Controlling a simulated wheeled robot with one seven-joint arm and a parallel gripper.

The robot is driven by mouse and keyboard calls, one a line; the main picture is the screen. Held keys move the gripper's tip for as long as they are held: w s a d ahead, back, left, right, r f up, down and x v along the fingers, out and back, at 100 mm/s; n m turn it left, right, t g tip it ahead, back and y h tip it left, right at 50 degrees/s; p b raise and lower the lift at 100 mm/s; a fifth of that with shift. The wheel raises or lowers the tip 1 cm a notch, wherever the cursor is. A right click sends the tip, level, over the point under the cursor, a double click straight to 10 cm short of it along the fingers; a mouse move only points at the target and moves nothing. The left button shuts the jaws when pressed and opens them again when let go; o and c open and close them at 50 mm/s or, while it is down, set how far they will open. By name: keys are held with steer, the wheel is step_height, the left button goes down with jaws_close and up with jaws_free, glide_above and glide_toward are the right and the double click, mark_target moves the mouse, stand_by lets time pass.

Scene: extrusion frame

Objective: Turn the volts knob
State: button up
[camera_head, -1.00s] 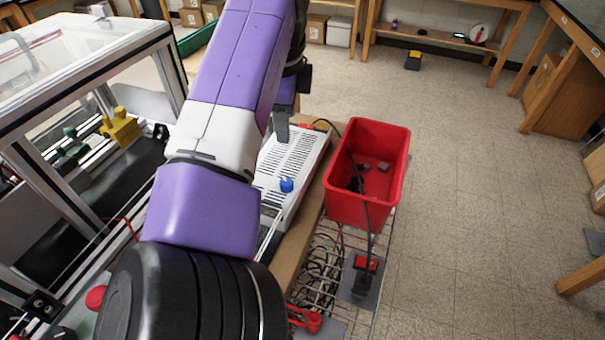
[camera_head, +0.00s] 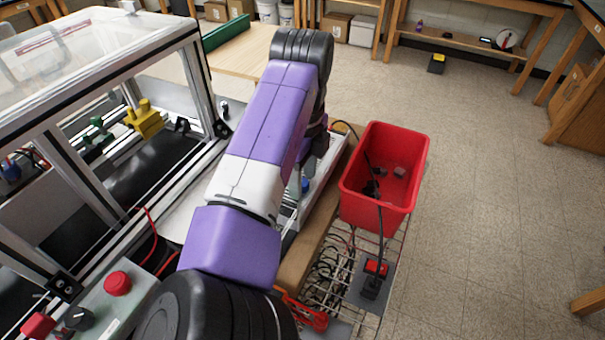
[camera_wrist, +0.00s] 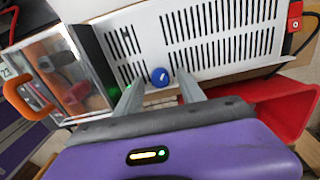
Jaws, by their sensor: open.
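A round blue knob (camera_wrist: 160,77) with a small white mark stands at the edge of a white vented power supply box (camera_wrist: 218,52) in the wrist view. I cannot read a label that says volts. My gripper (camera_wrist: 160,84) is open, with one finger to each side of the knob; whether either touches it I cannot tell. In the head view the knob (camera_head: 305,185) shows only partly beside my arm, and the white box (camera_head: 325,170) is mostly hidden behind it. My gripper is hidden there.
A red bin (camera_head: 384,175) stands right of the box, close to my arm. A wire rack with cables (camera_head: 330,272) lies below. A framed machine (camera_head: 110,130) stands left, and a control panel with a red button (camera_head: 117,284) is at lower left.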

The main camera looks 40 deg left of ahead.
steer(key=shift+f, duration=0.1)
jaws_close()
